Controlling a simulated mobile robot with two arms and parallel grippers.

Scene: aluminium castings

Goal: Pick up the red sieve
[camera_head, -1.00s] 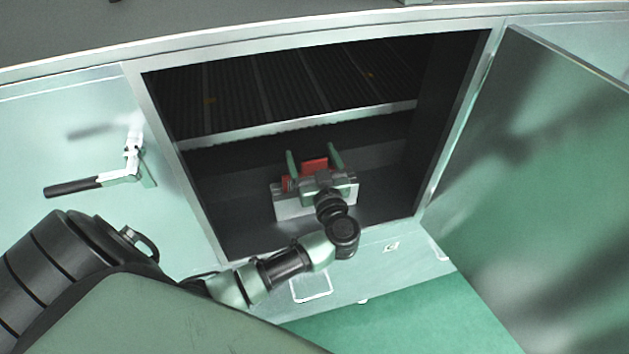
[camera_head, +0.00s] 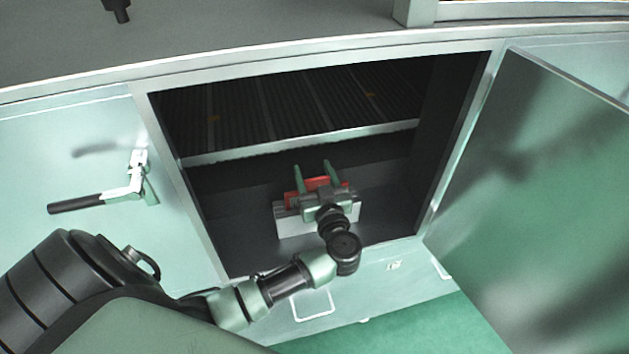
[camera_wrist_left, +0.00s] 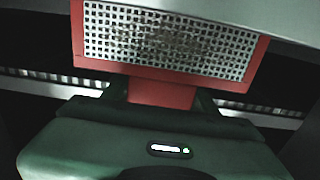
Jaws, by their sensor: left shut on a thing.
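The red sieve (camera_head: 294,200) is inside the open cabinet, low down behind my left gripper, which partly hides it. In the left wrist view, the sieve (camera_wrist_left: 260,58) shows a red frame around a pale perforated plate, with a red tab below. My left gripper (camera_head: 312,169) reaches in from the front. Its fingers are closed on the red tab, one on each side. A pale grey block or box (camera_head: 290,223) is just below the gripper. I cannot tell whether the sieve rests on it. My right gripper is not in view.
A dark ribbed shelf (camera_head: 300,143) with a pale front edge spans the cabinet above the gripper. The cabinet door (camera_head: 550,190) stands open at the right. A handle with a black grip (camera_head: 76,204) sticks out at the left. Dark free room lies beside the gripper.

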